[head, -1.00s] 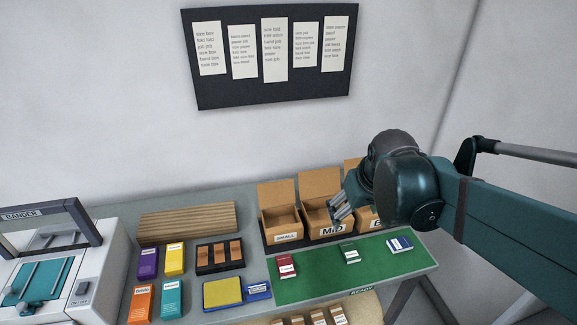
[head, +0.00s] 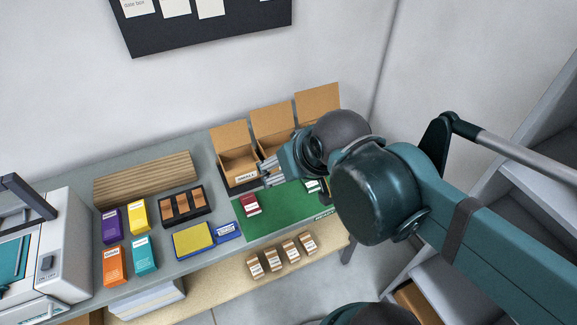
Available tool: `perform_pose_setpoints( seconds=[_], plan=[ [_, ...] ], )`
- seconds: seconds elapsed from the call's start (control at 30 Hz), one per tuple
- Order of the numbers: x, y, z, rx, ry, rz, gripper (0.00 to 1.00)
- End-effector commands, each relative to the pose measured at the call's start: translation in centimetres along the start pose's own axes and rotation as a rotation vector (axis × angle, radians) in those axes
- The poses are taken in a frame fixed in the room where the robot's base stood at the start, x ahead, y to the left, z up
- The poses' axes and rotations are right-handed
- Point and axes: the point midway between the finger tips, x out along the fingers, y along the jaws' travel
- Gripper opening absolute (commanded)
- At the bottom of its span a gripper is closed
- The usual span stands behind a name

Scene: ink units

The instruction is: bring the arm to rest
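My gripper (head: 270,171) is at the end of my teal arm, in front of the cardboard boxes at the back right of the table. Its grey fingers point left, near the box labelled SMALL (head: 239,166). I see nothing held in it, but its fingers are small and seen side-on, so I cannot tell how far apart they are. My arm reaches in from the right and hides part of the green mat (head: 265,220) and the lower parts of the other boxes. A dark red ink unit (head: 250,204) stands on the mat, left of my arm.
A banding machine (head: 40,255) stands at the left. Coloured boxes, a wooden block (head: 145,180), a dark tray (head: 183,205) and a yellow pad (head: 193,240) lie on the table. Several small brown blocks (head: 281,255) sit on a lower shelf. Grey shelving (head: 500,215) stands at the right.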

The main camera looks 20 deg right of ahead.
Motion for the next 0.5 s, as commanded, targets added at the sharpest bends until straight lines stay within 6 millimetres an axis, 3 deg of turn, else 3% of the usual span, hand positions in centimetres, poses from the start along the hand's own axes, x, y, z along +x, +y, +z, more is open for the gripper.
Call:
perform_pose_setpoints(
  seconds=[0.5],
  plan=[
    [1.0,0.0,0.7,0.000,0.000,0.000,0.66]
  ],
)
